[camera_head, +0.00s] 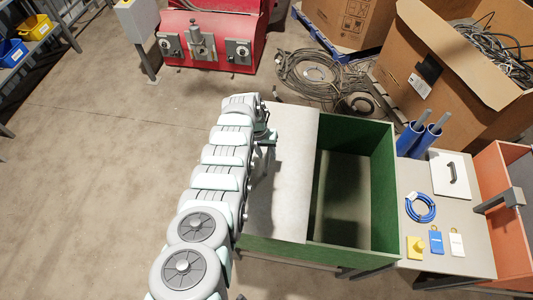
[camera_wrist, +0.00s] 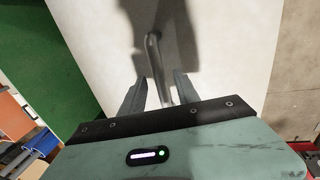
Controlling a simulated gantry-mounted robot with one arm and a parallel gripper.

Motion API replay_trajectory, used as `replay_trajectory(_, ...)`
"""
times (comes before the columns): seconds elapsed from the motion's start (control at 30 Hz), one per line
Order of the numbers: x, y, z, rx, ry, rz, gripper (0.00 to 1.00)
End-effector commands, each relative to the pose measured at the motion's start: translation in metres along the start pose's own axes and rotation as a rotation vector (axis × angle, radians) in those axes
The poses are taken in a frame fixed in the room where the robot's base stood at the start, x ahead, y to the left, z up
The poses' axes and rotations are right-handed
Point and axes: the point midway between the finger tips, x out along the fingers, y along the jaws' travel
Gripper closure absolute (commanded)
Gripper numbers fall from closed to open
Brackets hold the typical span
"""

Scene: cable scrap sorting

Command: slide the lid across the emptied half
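A green bin (camera_head: 383,190) stands right of my arm. A pale flat lid (camera_head: 290,205) lies over its left half. The right half is uncovered, and its floor (camera_head: 340,200) looks bare. The lid (camera_wrist: 225,65) fills the middle of the wrist view, with a grey bar handle (camera_wrist: 158,75) on it. My gripper (camera_wrist: 158,95) has one finger on each side of this handle, with narrow gaps showing, so it looks open around it. In the head view my gripper (camera_head: 265,150) is over the lid's left part, and my wrist partly hides the handle there.
Right of the bin, a table (camera_head: 455,255) holds a blue cable coil (camera_head: 420,207), small tags, a yellow piece and a white panel with a black handle (camera_head: 450,175). Blue cylinders (camera_head: 410,135) stand behind. An orange bin (camera_head: 505,220) is at far right. Cardboard boxes and loose cables lie behind.

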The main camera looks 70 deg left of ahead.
Motion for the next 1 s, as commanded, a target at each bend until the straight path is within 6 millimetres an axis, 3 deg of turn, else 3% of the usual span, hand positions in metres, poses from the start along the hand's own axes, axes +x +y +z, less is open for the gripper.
replay_trajectory(0.27,0.0001,0.0003,-0.0005,0.001,0.001,0.000,0.62)
replay_trajectory(0.73,-0.0001,0.0003,-0.0008,0.001,0.002,0.000,0.99)
replay_trajectory(1.0,-0.0002,0.0004,-0.0009,0.001,0.002,0.000,1.00)
